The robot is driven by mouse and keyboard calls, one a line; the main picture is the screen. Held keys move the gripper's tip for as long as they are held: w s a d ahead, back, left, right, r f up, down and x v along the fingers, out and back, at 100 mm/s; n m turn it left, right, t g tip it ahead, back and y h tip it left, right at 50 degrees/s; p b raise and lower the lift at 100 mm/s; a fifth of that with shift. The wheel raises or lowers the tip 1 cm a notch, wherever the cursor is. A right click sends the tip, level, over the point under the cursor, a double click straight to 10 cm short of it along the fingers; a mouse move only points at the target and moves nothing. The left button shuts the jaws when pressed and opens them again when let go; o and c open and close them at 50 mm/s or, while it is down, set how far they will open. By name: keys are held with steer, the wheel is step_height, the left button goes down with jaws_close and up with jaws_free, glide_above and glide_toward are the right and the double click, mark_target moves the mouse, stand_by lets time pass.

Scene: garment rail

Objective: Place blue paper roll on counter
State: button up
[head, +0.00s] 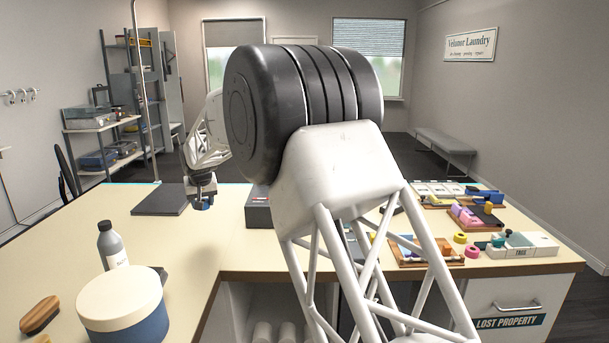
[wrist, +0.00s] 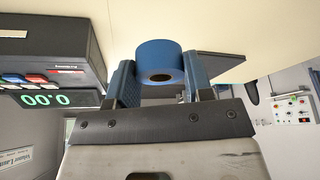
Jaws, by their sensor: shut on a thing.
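The blue paper roll (wrist: 168,55) is between the two fingers of my gripper (wrist: 158,80) in the wrist view, with the hole in its core facing the camera. In the head view my gripper (head: 201,192) points down over the far part of the cream counter (head: 205,250). The blue roll shows small below it (head: 202,205). My gripper is shut on the roll. The roll is at or just above the counter top; I cannot tell if it touches. My own arm hides part of the counter's middle.
A dark flat pad (head: 160,200) lies left of my gripper, and a dark box (head: 259,207) with a display (wrist: 45,99) stands to the right. A bottle (head: 112,245), a round tub (head: 122,300) and a brush (head: 39,314) stand front left. Trays of small items (head: 425,250) fill the right side.

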steer(key=s+d+f+m+h, duration=0.1)
steer(key=d+m, duration=0.1)
steer(key=d, duration=2.7)
steer(key=s+d+f+m, duration=0.1)
steer(key=s+d+m, duration=0.1)
steer(key=d, duration=2.7)
steer(key=shift+s+d+f+m+h, duration=0.2)
steer(key=shift+s+d+m+h, duration=0.1)
steer(key=shift+m+h, duration=0.1)
steer(key=a, duration=0.7)
